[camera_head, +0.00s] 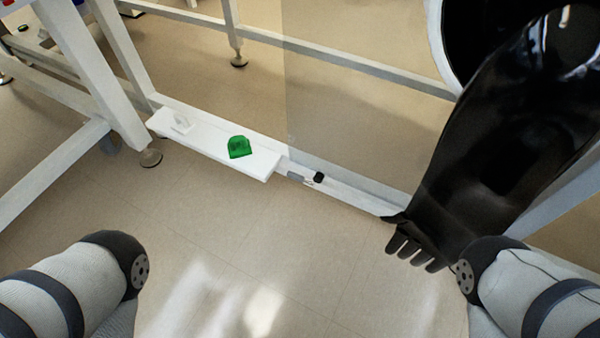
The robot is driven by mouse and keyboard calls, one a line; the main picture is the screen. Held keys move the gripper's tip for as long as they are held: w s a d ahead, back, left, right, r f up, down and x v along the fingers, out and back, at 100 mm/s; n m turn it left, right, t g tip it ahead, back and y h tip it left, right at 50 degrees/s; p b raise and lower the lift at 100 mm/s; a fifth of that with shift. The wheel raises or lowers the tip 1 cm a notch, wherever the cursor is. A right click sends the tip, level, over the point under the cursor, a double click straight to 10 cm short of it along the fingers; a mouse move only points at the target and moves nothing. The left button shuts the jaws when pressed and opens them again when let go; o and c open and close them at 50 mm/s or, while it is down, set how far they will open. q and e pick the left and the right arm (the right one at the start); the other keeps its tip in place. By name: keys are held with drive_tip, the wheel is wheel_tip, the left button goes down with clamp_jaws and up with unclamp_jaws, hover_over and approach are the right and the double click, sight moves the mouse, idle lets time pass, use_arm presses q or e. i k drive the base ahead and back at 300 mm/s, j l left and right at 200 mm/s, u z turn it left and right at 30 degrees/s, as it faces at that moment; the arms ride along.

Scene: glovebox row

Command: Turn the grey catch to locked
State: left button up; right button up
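A small grey piece (297,175), which looks like the grey catch, sits on the white lower rail of the frame, just right of the white shelf's end. A small black knob-like part (318,177) is beside it on the rail, with a small light mark between them. At this size I cannot tell whether the catch is locked. Neither of my grippers is in view; only grey-white links of my arms show at the lower left and lower right corners.
A white shelf (215,150) on the rail carries a green block (239,147) and a small white piece (181,123). A long black glove (470,190) hangs at the right from a round port. A clear panel stands above the rail. The floor in front is clear.

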sight(298, 178)
drive_tip(key=i+j+z, duration=0.1)
drive_tip(key=j+z, duration=1.1)
drive_tip(key=j, duration=0.2)
drive_tip(key=j+z, duration=0.4)
drive_tip(key=k+j+z, duration=0.2)
drive_tip(key=j+z, duration=0.2)
drive_tip(key=j, duration=0.1)
